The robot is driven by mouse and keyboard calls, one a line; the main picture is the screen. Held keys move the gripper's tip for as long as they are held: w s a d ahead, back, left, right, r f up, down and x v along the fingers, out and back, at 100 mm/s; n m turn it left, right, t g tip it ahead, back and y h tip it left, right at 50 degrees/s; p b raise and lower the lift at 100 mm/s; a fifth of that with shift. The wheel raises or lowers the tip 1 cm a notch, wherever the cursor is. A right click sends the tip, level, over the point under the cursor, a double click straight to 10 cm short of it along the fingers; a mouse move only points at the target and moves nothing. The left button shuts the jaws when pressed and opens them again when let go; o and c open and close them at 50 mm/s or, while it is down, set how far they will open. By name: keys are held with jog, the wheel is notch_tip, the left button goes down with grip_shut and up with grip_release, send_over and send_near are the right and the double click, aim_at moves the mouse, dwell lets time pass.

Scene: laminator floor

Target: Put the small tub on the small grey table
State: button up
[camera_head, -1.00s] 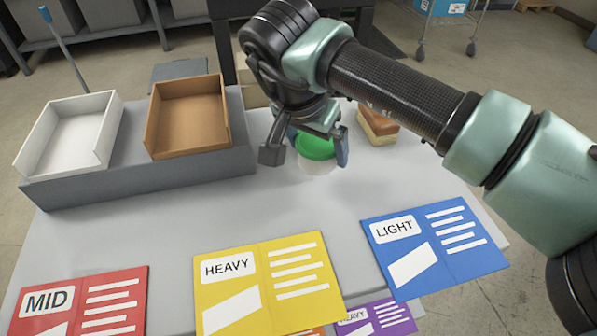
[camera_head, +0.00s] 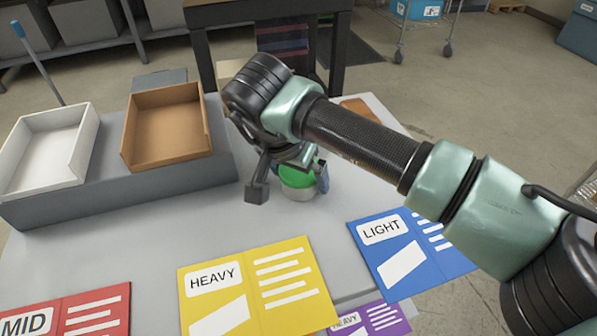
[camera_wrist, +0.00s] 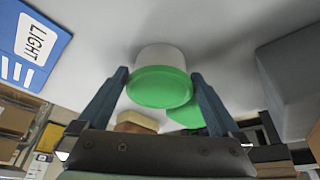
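The small tub (camera_head: 298,192) is white with a green lid. It is upright at the middle of the light grey table top (camera_head: 130,245), and I cannot tell if it touches the surface. My gripper (camera_head: 290,186) points down with one finger on each side of the tub. In the wrist view the tub (camera_wrist: 160,80) sits between the fingers, which lie close against its lid. A second green shape (camera_wrist: 187,114) is partly hidden behind the lid and right finger there. No separate small grey table can be made out.
A white tray (camera_head: 85,135) and a brown tray (camera_head: 130,139) stand on a grey block at the left. Yellow (camera_head: 255,291), red and blue cards lie along the front. A brown box (camera_head: 360,105) is partly hidden behind my arm. A dark table (camera_head: 335,70) stands behind.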

jog(key=shift+r, duration=0.55)
jog(key=p+v, duration=0.2)
jog(key=v, duration=0.9)
jog(key=shift+s, duration=0.2)
jog(key=shift+a, duration=0.1)
